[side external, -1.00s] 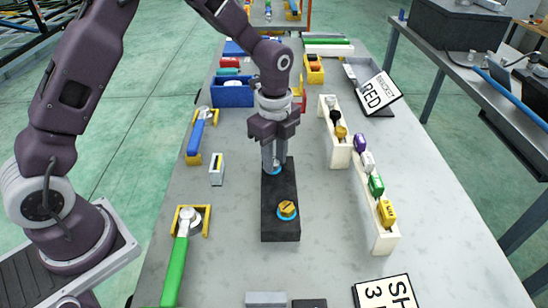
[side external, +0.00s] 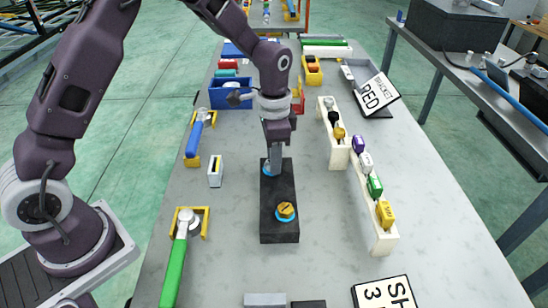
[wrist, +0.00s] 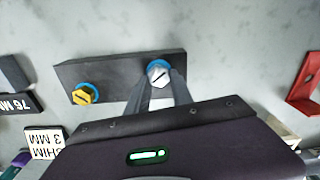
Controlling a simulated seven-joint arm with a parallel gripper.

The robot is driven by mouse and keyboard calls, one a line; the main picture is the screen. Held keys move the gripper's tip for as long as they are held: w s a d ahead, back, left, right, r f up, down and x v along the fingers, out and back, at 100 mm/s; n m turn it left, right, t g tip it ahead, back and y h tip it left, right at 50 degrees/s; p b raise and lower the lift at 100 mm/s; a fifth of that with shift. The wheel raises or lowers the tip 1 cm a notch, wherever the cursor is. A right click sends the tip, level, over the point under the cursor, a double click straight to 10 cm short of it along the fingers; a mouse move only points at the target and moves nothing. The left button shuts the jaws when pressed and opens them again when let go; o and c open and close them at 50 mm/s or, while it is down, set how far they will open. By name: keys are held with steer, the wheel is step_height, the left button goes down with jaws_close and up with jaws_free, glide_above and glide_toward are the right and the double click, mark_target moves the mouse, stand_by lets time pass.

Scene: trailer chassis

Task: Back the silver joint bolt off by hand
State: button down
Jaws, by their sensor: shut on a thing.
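The silver joint bolt (wrist: 159,75) sits in a blue ring at one end of the black chassis block (wrist: 115,68). The block also shows in the side view (side external: 280,233). My gripper (wrist: 160,88) is shut on the silver bolt, with a fingertip on either side of its slotted head. In the side view my gripper (side external: 273,165) points down at the far end of the block and hides most of the bolt. A yellow bolt (side external: 286,210) in a blue ring sits at the near end of the block; it also shows in the wrist view (wrist: 83,95).
A green-handled wrench (side external: 177,262) and a blue-handled wrench (side external: 195,138) lie left of the block in yellow holders. White racks with coloured pieces (side external: 374,186) stand to the right. A blue bin (side external: 230,95) stands behind. A SHIM sign (side external: 385,293) lies near the front.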

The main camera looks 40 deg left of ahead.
steer(key=n, duration=0.5)
steer(key=shift+a+n, duration=0.2)
steer(key=shift+n, duration=0.1)
steer(key=n, duration=0.4)
steer(key=shift+a+f, duration=0.1)
steer(key=shift+a, duration=0.05)
steer(key=n, duration=0.5)
steer(key=shift+s+a+n, duration=0.1)
steer(key=shift+s+n, duration=0.05)
steer(key=shift+n, duration=0.25)
steer(key=shift+s+a+n, duration=0.1)
steer(key=shift+n, duration=2.2)
steer(key=c, duration=1.1)
jaws_free()
